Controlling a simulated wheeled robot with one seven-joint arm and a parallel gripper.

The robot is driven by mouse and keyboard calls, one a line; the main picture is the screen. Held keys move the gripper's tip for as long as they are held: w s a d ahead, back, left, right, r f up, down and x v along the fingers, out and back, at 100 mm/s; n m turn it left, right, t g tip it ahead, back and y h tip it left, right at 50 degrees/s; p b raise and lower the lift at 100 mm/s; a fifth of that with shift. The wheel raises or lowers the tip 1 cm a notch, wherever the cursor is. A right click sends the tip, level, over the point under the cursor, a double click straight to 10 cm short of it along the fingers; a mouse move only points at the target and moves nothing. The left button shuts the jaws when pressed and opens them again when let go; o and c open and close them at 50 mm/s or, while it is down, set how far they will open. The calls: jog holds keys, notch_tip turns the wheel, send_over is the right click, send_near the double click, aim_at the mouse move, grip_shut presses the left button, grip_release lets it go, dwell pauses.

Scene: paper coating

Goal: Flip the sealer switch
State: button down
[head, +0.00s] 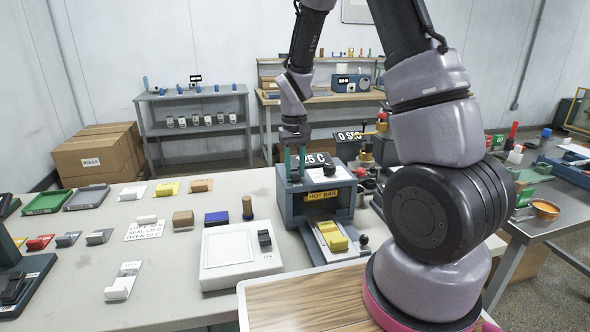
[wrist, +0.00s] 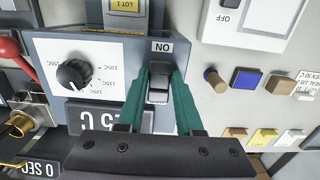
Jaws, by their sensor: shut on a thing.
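The sealer (head: 318,212) is a blue-grey box with a yellow HOT BAR label, standing on the table at the picture's middle. Its switch (wrist: 158,92) is a small grey rocker on the top face, beside a label that reads ON upside down in the wrist view. My gripper (wrist: 160,74) has its two teal fingers on either side of the switch and is shut on it. In the head view my gripper (head: 294,168) points down at the left part of the sealer's top. The fingers hide the switch there.
A black dial (wrist: 74,75) and a 25 C display (head: 312,159) sit close to the switch. A white plate device (head: 235,262) with its own black switch stands left of the sealer. Brass fittings and a 0 SEC display (head: 353,135) stand just behind right.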

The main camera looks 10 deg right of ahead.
jog(key=shift+w+g, duration=0.3)
jog(key=shift+g, duration=0.85)
jog(key=shift+w+g, duration=0.3)
jog(key=shift+g, duration=0.85)
jog(key=c, duration=0.6)
grip_release()
jog(key=shift+o, duration=0.2)
jog(key=shift+r, duration=0.1)
jog(key=v, duration=1)
jog(key=shift+r, duration=0.3)
jog(key=shift+w, duration=0.15)
